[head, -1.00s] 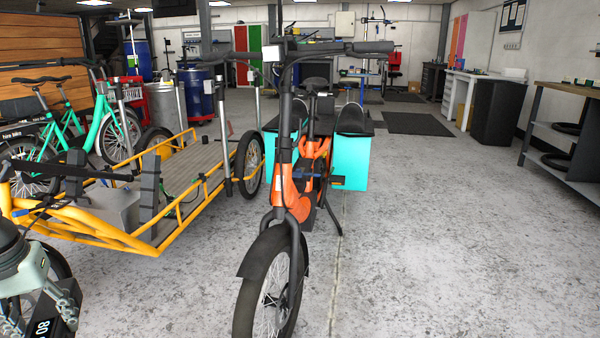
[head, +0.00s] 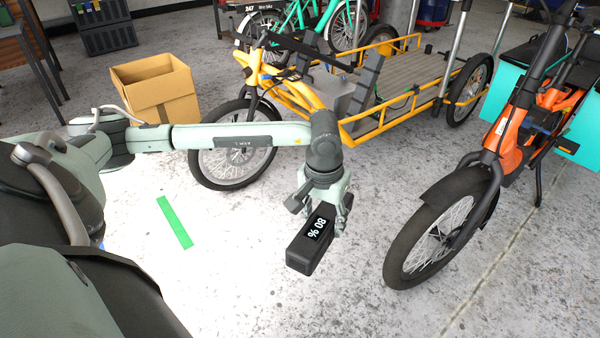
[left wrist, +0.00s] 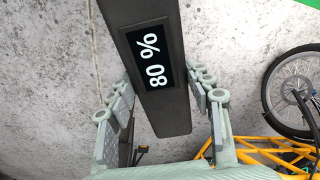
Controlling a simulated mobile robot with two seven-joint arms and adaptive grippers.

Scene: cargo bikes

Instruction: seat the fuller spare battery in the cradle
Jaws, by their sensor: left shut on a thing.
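A black box-shaped battery (head: 305,255) with a screen reading 80 % hangs in the air near the middle of the head view. My left gripper (head: 328,212) is shut on it, with fingers on both sides. In the left wrist view the battery (left wrist: 168,105) lies between the two fingers, and the gripper (left wrist: 162,98) shows on either side of it. An orange cargo bike (head: 510,140) stands to the right, and a yellow cargo trike (head: 375,125) stands behind the gripper. I cannot make out the cradle. My right gripper is not in view.
A cardboard box (head: 160,100) stands on the floor at the back left. Open concrete floor lies between the battery and the orange bike's front wheel (head: 440,235).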

